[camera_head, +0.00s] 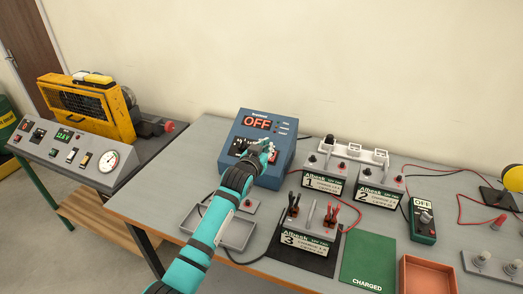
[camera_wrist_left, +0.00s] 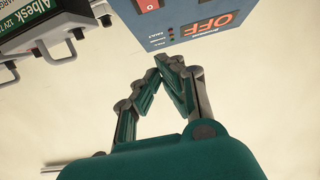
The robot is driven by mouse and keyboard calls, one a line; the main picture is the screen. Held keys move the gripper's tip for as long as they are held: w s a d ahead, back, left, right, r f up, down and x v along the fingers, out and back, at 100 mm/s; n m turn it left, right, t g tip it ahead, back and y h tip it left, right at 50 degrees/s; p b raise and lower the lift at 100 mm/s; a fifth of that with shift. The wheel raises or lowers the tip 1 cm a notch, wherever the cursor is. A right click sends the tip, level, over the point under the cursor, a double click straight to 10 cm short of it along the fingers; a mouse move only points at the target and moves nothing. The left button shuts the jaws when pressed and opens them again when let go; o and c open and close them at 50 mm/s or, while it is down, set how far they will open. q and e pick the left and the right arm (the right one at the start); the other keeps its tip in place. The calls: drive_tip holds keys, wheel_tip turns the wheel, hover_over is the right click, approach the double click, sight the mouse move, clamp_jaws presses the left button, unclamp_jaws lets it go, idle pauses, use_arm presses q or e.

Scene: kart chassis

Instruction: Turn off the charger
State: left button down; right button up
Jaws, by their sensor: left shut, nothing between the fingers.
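The charger (camera_head: 242,126) is a blue box at the back of the grey table, and its red display (camera_head: 257,122) reads OFF. My left gripper (camera_head: 267,147) is in front of the charger's lower panel and covers part of it. In the left wrist view the charger (camera_wrist_left: 185,32) appears upside down at the top, with a red switch (camera_wrist_left: 148,4) at the picture's edge. The left fingers (camera_wrist_left: 170,72) are shut and empty, with their tips showing below the charger; contact cannot be told. My right gripper is not in view.
Several Albesk batteries, one in front (camera_head: 308,238), stand right of the charger with clips and cables. A grey tray (camera_head: 232,232) lies beside my left arm. A green CHARGED mat (camera_head: 368,262), an orange tray (camera_head: 428,275) and a green meter (camera_head: 422,222) occupy the right side.

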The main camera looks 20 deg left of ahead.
use_arm(q)
drive_tip(key=s, duration=0.1)
drive_tip(key=s+r, duration=0.1)
drive_tip(key=s, duration=0.1)
drive_tip(key=s+r, duration=0.1)
drive_tip(key=shift+s+a, duration=0.1)
drive_tip(key=shift+s, duration=0.05)
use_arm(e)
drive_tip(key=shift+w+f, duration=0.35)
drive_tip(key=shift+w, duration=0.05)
